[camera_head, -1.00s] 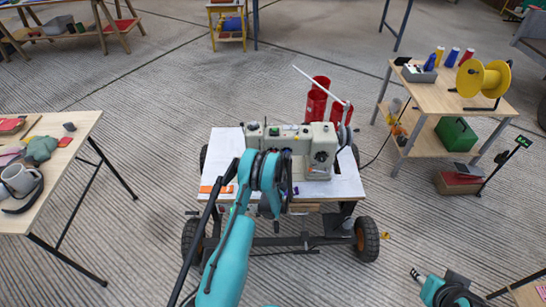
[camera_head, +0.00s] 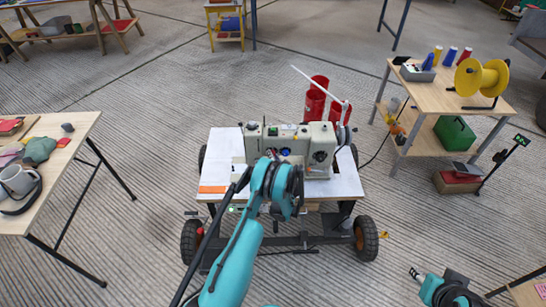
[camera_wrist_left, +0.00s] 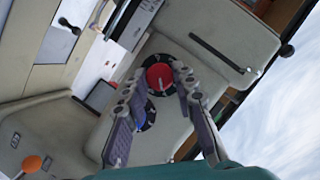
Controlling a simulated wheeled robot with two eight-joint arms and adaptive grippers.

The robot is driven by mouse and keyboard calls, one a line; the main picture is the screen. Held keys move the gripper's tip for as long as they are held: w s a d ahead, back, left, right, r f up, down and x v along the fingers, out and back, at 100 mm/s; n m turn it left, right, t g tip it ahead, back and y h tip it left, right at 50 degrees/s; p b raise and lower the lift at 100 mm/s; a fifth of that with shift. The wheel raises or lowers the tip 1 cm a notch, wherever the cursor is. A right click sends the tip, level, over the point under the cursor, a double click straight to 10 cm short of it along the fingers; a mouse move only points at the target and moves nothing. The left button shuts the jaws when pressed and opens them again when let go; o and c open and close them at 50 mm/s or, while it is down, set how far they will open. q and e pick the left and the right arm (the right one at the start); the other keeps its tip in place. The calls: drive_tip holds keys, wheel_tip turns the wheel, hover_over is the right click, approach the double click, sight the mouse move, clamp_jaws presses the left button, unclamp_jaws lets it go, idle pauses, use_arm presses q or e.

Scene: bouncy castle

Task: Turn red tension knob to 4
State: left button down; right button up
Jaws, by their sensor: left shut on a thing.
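The red tension knob (camera_wrist_left: 159,77) shows in the left wrist view as a round red cap on a black dial. My left gripper (camera_wrist_left: 162,73) has a finger on either side of the red knob and is shut on it. A blue knob (camera_wrist_left: 139,118) sits on another dial, partly behind a finger. The dial's numbers are too small to read. In the head view the beige sewing machine (camera_head: 322,137) stands on a wheeled cart, and my left arm hides part of its front. My right arm shows at the bottom right; its jaws cannot be made out.
The cart's white top (camera_head: 348,186) carries an orange strip (camera_head: 213,189). Red cylinders (camera_head: 316,101) stand behind the machine. A wooden table (camera_head: 56,177) is at left, and a shelf table (camera_head: 428,95) with a yellow spool (camera_head: 482,78) is at right.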

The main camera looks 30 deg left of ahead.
idle(0.4)
use_arm(q)
drive_tip(key=c, duration=1.2)
unclamp_jaws()
wheel_tip(320, 180, up, 10)
drive_tip(key=shift+f, duration=0.1)
